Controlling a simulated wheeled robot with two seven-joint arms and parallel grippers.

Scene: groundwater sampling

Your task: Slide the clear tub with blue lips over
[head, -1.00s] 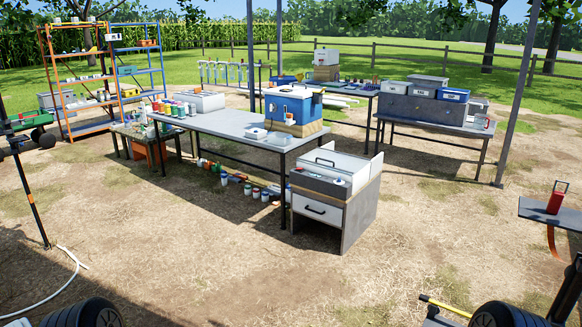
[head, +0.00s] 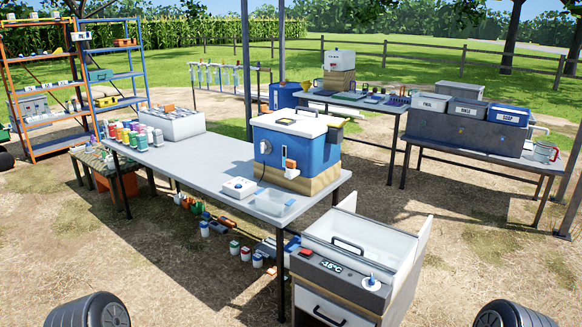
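A shallow clear tub (head: 273,203) with a pale bluish rim sits on the near right part of the grey table (head: 185,170), close to its front edge. It looks like the clear tub, but the rim colour is hard to make out at this size. A small white box (head: 239,187) with a dark spot on top stands just left of it. Neither of my grippers is in view, and nothing touches the tub.
A blue cooler (head: 297,143) stands right behind the tub. A freezer cabinet reading -15°C (head: 345,262) stands in front of the table's right end. Several bottles (head: 130,135) and a grey box (head: 172,124) are at the table's left. Open ground (head: 170,275) lies before the table.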

